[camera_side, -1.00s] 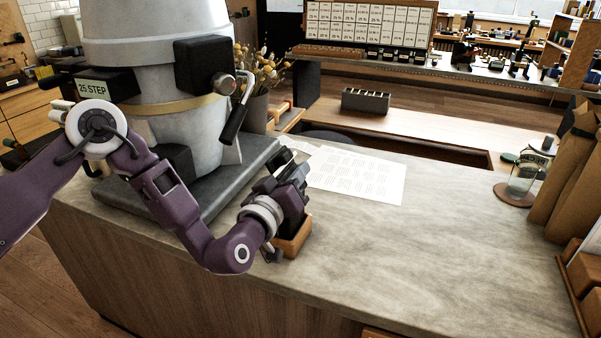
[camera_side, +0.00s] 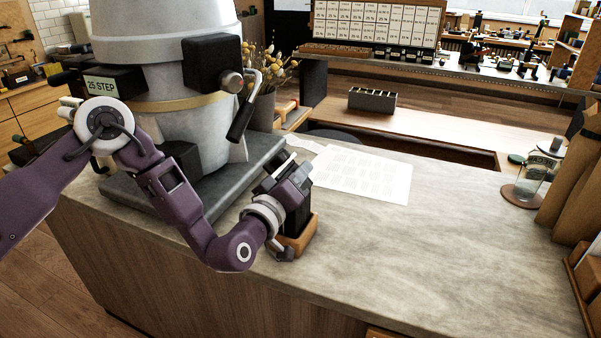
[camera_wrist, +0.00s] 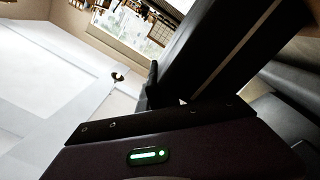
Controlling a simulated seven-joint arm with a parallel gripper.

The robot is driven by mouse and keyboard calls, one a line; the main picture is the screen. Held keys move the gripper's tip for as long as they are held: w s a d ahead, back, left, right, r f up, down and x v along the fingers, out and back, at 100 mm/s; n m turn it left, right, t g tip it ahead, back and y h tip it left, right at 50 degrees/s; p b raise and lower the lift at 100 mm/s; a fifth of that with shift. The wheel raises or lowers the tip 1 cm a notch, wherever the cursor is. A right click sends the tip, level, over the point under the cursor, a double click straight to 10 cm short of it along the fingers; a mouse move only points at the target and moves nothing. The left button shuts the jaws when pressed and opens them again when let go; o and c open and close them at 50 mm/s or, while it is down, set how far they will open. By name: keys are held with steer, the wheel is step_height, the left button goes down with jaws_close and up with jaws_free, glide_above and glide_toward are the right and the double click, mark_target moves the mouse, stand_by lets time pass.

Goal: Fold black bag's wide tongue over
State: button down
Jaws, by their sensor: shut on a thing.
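The black bag (camera_side: 298,207) stands upright in a small tan wooden holder (camera_side: 301,240) near the front edge of the grey counter. My gripper (camera_side: 284,180) is at the bag's upper part, close against it, and is shut on its black tongue. A thin pale strip shows at the top there. The dark gripper and black bag blend together, so the exact grip and fold line are hard to see. In the wrist view a long black slab with a thin light line, seemingly the bag (camera_wrist: 225,45), rises diagonally beyond my gripper's body with its green light.
A large grey machine (camera_side: 165,130) on a dark slab stands close at left. A printed paper sheet (camera_side: 362,174) lies behind the bag. A glass jar (camera_side: 531,180) and brown bags (camera_side: 572,190) stand at right. The counter's middle right is clear.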

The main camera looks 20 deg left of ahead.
steer(key=c, duration=1.6)
jaws_free()
steer(key=shift+o, duration=0.2)
